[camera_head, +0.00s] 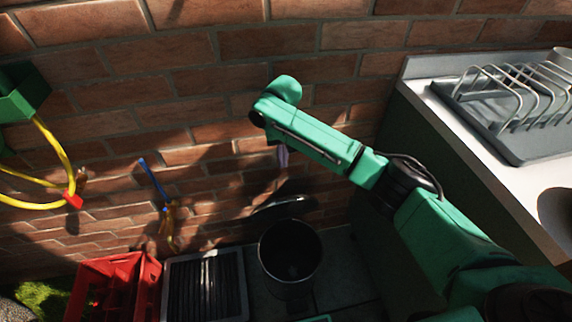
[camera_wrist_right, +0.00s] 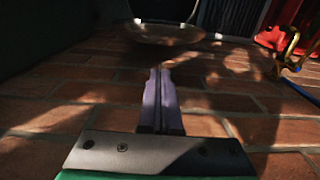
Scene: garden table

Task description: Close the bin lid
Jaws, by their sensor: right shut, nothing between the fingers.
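The dark round bin (camera_head: 290,252) stands on the paving by the brick wall, its mouth open and its inside dark. Its lid (camera_head: 283,204) is raised behind the mouth, on the wall side, and its rim catches light. In the right wrist view the lid (camera_wrist_right: 165,33) shows as a shallow disc beyond the fingertips. My right gripper (camera_head: 283,158) hangs in front of the wall, above the lid and apart from it. In the wrist view its purple fingers (camera_wrist_right: 159,75) are together with nothing between them. My left gripper is not in view.
A red crate (camera_head: 107,288) and a dark slatted item (camera_head: 205,286) stand left of the bin. A yellow hose (camera_head: 63,152) hangs at the left, and a blue-handled tool (camera_head: 153,180) is by the wall. A counter with a dish rack (camera_head: 515,105) borders the right.

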